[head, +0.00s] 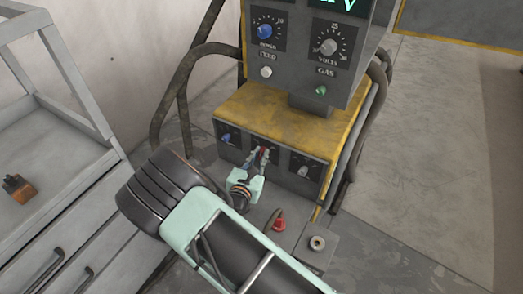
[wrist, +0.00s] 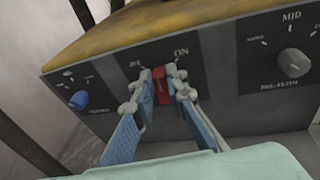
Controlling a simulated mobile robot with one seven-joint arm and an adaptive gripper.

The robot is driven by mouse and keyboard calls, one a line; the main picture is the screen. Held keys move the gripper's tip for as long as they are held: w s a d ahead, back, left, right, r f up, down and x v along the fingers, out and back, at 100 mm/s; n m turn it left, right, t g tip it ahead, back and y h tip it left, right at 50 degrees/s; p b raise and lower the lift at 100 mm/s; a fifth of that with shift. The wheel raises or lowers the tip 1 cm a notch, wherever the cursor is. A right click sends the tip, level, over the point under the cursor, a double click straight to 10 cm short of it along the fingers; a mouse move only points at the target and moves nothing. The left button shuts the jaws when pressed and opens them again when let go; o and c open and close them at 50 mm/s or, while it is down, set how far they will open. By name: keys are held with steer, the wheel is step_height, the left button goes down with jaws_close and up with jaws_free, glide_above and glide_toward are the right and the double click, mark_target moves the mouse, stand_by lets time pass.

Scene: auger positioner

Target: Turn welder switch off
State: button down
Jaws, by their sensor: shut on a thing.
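The welder (head: 240,104) is a grey machine with a worn yellow top on its lower part. The welder switch (wrist: 160,86) is a small red switch in the middle of the lower front panel, under a label that ends in "ON" on the right. My gripper (wrist: 160,92) has its two fingertips on either side of the red switch, shut on it. In the head view my gripper (head: 262,156) reaches the same panel from the front. The fingers partly hide the switch, so its exact position is hard to tell.
A blue knob (wrist: 79,100) is left of the switch and a grey knob (wrist: 294,63) is right of it. The upper panel has more knobs and buttons. A red connector (head: 279,224) sits below. A grey cart (head: 62,190) stands at left; open floor (head: 430,150) is at right.

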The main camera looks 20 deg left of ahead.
steer(key=shift+a+f+n+g+h+p, duration=0.15)
steer(key=shift+a+n+h+p, duration=0.3)
steer(key=shift+n, duration=0.8)
steer(key=shift+a+r+n+g+h+p, duration=0.15)
steer(key=shift+n+h+p, duration=0.35)
steer(key=shift+n, duration=0.8)
steer(key=shift+a+f+n+g+h+p, duration=0.25)
steer(key=shift+n+h, duration=0.4)
steer(key=shift+n, duration=0.6)
steer(key=c, duration=1.9)
jaws_free()
steer(key=shift+r, duration=0.1)
steer(key=shift+c, duration=0.2)
steer(key=v, duration=1.2)
